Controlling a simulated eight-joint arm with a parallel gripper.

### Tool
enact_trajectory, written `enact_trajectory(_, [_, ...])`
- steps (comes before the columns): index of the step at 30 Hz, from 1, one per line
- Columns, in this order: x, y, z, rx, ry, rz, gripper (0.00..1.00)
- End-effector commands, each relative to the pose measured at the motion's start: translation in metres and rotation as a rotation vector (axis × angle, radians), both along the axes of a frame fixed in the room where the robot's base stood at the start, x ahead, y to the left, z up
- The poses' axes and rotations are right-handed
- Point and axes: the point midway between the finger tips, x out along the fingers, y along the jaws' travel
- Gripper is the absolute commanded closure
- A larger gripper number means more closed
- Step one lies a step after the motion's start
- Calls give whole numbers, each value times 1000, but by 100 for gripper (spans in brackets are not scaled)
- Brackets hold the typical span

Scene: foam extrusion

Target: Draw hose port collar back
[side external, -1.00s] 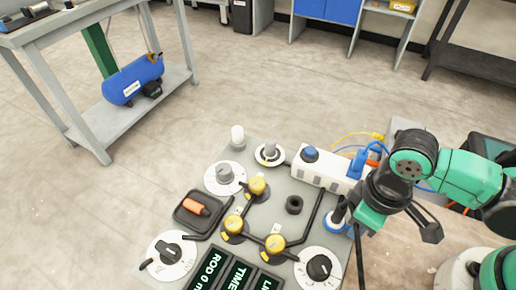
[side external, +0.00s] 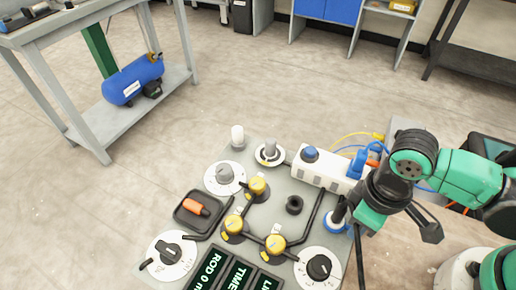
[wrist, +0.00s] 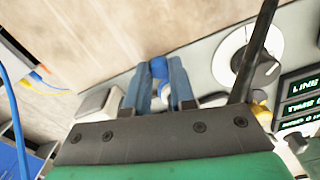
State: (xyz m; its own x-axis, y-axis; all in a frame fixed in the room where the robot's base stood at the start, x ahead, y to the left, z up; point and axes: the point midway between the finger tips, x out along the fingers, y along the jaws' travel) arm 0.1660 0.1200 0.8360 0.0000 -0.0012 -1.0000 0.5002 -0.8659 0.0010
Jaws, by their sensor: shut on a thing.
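The hose port collar (side external: 334,224) is a small blue ring on a pale round base at the right edge of the grey panel, in the side external view. My gripper (side external: 342,208) points down at it and partly hides it. In the wrist view, the two fingers of my gripper (wrist: 160,84) are close together with a blue piece, the collar (wrist: 158,67), between their tips. My gripper is shut on it. How far the collar sits from its port is hidden.
Beside it are a white box (side external: 318,169) with a blue knob and a black-knobbed white dial (side external: 319,268). Yellow-capped valves (side external: 275,243), a black ring (side external: 294,205) and a tray (side external: 186,221) with an orange piece fill the panel. A dark rod (wrist: 257,50) crosses the wrist view.

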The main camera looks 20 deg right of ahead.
Motion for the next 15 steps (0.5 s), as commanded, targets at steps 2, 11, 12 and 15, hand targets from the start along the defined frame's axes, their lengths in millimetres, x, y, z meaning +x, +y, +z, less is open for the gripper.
enact_trajectory(2, [0, 0, 0, 0, 0, 0, 100])
enact_trajectory(11, [0, 0, 3, 0, 0, 0, 100])
enact_trajectory(12, [0, 0, 4, 1, 1, 0, 100])
enact_trajectory(15, [0, 0, 8, 1, 0, -1, 100])
